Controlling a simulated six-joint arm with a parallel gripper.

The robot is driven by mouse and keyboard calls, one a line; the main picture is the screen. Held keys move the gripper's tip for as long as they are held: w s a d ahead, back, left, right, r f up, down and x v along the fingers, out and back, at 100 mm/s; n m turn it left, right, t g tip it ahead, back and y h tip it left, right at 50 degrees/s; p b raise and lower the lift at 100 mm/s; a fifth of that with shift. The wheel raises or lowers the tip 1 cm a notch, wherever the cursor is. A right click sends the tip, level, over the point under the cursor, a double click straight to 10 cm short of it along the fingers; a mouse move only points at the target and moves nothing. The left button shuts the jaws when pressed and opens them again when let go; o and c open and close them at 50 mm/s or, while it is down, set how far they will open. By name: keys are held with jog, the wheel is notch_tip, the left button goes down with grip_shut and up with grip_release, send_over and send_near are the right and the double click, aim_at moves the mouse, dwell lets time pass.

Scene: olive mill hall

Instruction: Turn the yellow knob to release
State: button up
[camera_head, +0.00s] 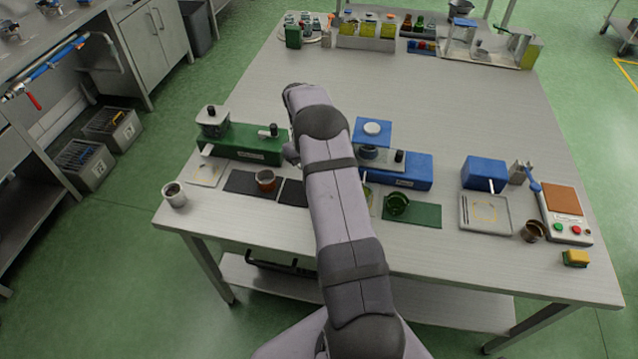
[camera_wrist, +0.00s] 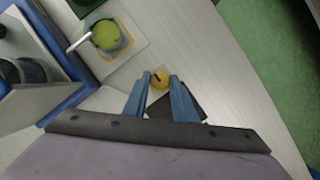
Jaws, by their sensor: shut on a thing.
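In the head view the gripper and the knob are hidden behind my arm, which reaches over the table between the green machine (camera_head: 240,144) and the blue machine (camera_head: 408,172). How far the knob is turned cannot be told.
A dark plate (camera_wrist: 187,104) lies beside the fingers. A cup of green liquid (camera_wrist: 106,34) stands on a light pad by a blue housing (camera_wrist: 55,112).

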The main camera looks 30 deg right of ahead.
jog(key=shift+w, duration=0.1)
jog(key=o, duration=1)
jog(key=shift+r, duration=0.15)
jog(key=b+v, duration=0.1)
jog(key=v, duration=0.6)
jog(key=shift+r+b, duration=0.1)
jog(key=shift+b, duration=0.3)
jog(key=shift+a, duration=0.1)
